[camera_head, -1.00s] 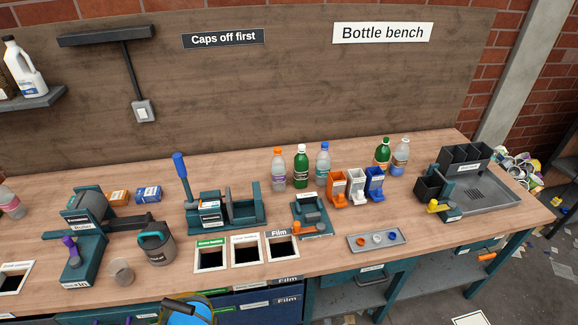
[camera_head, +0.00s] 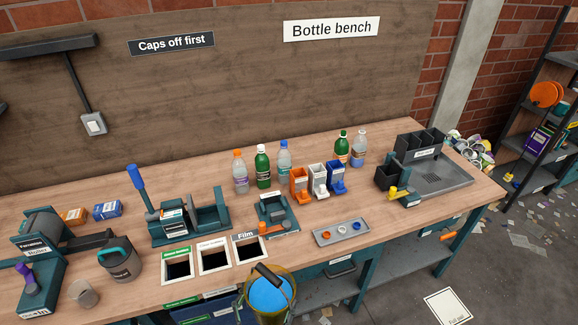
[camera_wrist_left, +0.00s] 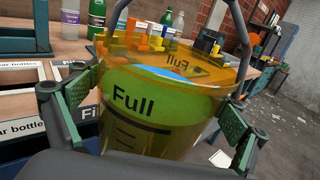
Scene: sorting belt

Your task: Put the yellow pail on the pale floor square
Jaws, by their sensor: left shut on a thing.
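The yellow see-through pail (camera_head: 262,313) is at the bottom edge of the head view, in front of the bench, with blue contents and a raised handle with a dark grip. In the left wrist view the pail (camera_wrist_left: 135,140) fills the middle, marked "Full", with green and blue inside. My left gripper (camera_wrist_left: 157,105) is shut on it, green-padded fingers on both sides. The pale floor square (camera_head: 447,307) lies on the floor at the lower right, apart from the pail; it also shows in the left wrist view (camera_wrist_left: 222,158). My right gripper is not in view.
The wooden bench (camera_head: 400,217) carries bottles, tools and a small cap tray (camera_head: 341,233). Its lower shelf (camera_head: 390,266) is between the pail and the square. Litter dots the floor. A dark shelf rack (camera_head: 545,125) stands at the right.

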